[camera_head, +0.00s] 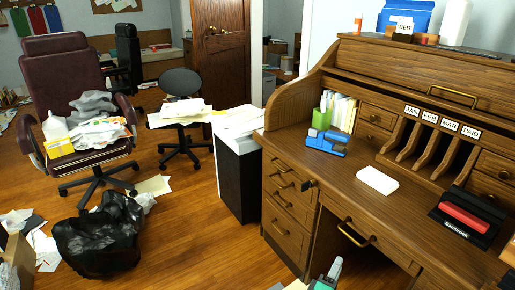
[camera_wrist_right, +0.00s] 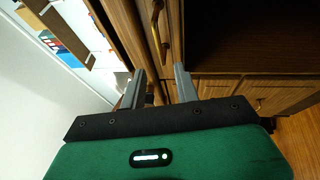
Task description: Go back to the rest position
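My right gripper (camera_head: 334,268) shows only in part at the bottom edge of the head view, low in front of the desk. In the right wrist view its two grey fingers (camera_wrist_right: 160,85) stand apart with nothing seen between them, so it is open and empty. Beyond the fingers are wooden drawer fronts (camera_wrist_right: 218,88) and a dark recess. The wooden roll-top desk (camera_head: 345,207) fills the right side of the head view. I do not make out my left gripper in either view.
A black bag (camera_head: 98,240) and loose papers lie on the floor at left. An office chair (camera_head: 65,90) holds clutter. Wooden floor (camera_head: 195,225) is clear between bag and desk.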

